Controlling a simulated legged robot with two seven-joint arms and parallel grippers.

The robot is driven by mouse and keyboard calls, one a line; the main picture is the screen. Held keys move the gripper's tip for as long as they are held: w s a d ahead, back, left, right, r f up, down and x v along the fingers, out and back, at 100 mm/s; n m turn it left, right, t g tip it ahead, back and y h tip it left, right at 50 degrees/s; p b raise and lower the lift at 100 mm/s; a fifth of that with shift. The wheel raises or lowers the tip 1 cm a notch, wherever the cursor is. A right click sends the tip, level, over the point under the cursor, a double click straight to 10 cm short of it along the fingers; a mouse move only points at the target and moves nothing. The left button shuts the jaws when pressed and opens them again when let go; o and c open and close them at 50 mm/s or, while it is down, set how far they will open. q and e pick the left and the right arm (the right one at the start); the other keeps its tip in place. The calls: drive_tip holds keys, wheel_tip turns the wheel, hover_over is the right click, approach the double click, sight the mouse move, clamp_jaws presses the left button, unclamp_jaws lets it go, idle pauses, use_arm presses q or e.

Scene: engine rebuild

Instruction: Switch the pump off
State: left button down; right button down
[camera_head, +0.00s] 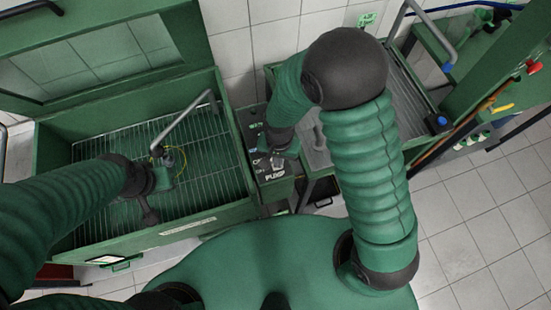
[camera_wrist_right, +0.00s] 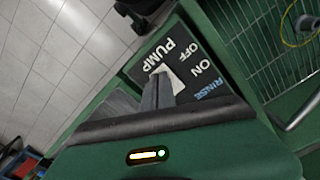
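The pump control panel (camera_head: 274,180) is a dark plate on a green housing between the wash basin and the side tray. In the right wrist view, the panel (camera_wrist_right: 196,50) reads PUMP, OFF, ON and RINSE. A pale switch piece (camera_wrist_right: 174,78) shows at the fingertips, near OFF and ON; its exact position is hard to tell. My right gripper (camera_head: 275,158) is over the panel. In the wrist view its fingers (camera_wrist_right: 158,88) look shut, with tips at or just above the switch. Contact is unclear. My left gripper (camera_head: 150,184) is over the basin, its fingers unclear.
The green wash basin (camera_head: 225,170) has a wire rack (camera_head: 206,150), a bent spout (camera_head: 185,118) and a raised lid (camera_head: 190,35). A grey metal tray (camera_head: 405,85) lies right of the panel. Another green bench stands at the far right. Tiled floor is clear at the lower right.

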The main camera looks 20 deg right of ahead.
drive_tip(key=shift+d+r+p, duration=0.15)
drive_tip(key=shift+r+p, duration=0.4)
drive_tip(key=shift+r, duration=0.1)
drive_tip(key=r+p, duration=0.2)
drive_tip(key=a+r+p, duration=0.1)
drive_tip(key=r, duration=0.1)
drive_tip(key=shift+r+p, duration=0.1)
drive_tip(key=shift+p, duration=0.3)
drive_tip(key=shift+d+r+p, duration=0.15)
drive_tip(key=shift+r+p, duration=0.55)
drive_tip(key=shift+r, duration=0.05)
drive_tip(key=shift+d, duration=0.2)
